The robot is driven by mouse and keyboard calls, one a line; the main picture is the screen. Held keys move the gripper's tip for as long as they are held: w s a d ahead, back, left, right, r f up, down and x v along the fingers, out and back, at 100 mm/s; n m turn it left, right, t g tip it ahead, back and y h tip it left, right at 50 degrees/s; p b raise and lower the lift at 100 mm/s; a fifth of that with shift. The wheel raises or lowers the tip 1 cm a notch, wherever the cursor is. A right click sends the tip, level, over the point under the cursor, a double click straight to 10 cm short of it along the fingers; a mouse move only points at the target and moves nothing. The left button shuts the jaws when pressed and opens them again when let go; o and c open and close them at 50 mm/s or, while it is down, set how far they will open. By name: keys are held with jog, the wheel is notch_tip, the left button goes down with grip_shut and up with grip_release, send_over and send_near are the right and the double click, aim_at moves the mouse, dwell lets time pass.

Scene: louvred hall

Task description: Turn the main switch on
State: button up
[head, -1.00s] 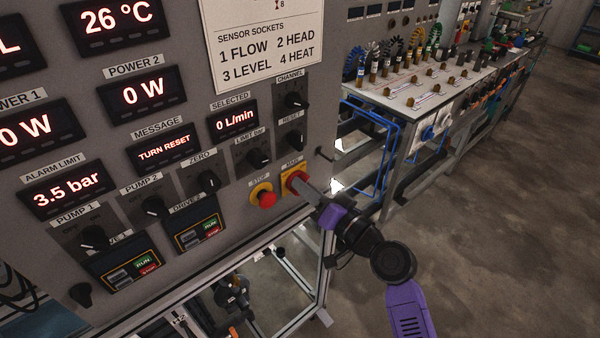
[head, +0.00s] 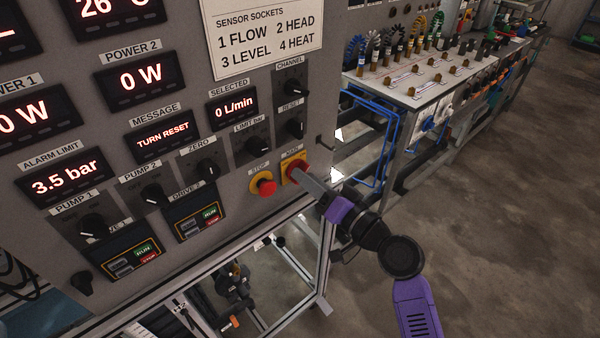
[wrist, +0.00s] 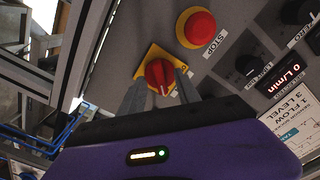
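The main switch is a red rotary knob (wrist: 158,75) on a yellow plate at the panel's lower right corner; the knob also shows in the head view (head: 295,169). In the wrist view a white mark sits on the knob's lower edge, toward my gripper. My gripper (wrist: 163,82) is at the switch, one grey finger on each side of the knob with a gap between them. Whether the fingers touch the knob cannot be told. In the head view the fingers partly hide it. The message display (head: 166,137) reads "TURN RESET".
The red STOP button (head: 265,185) on its yellow base is close beside the switch. The RESET knob (head: 295,128) and LIMIT knob (head: 258,145) sit above. A bench (head: 420,88) with fittings stands to the right. Open floor lies at the lower right.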

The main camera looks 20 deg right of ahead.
jog(key=shift+b+v, duration=0.55)
jog(key=shift+v, duration=2.1)
jog(key=b+v, duration=0.2)
jog(key=v, duration=0.5)
jog(key=shift+s, duration=0.4)
jog(key=shift+d+r, duration=0.1)
jog(key=shift+d, duration=0.05)
jog(key=shift+c, duration=0.6)
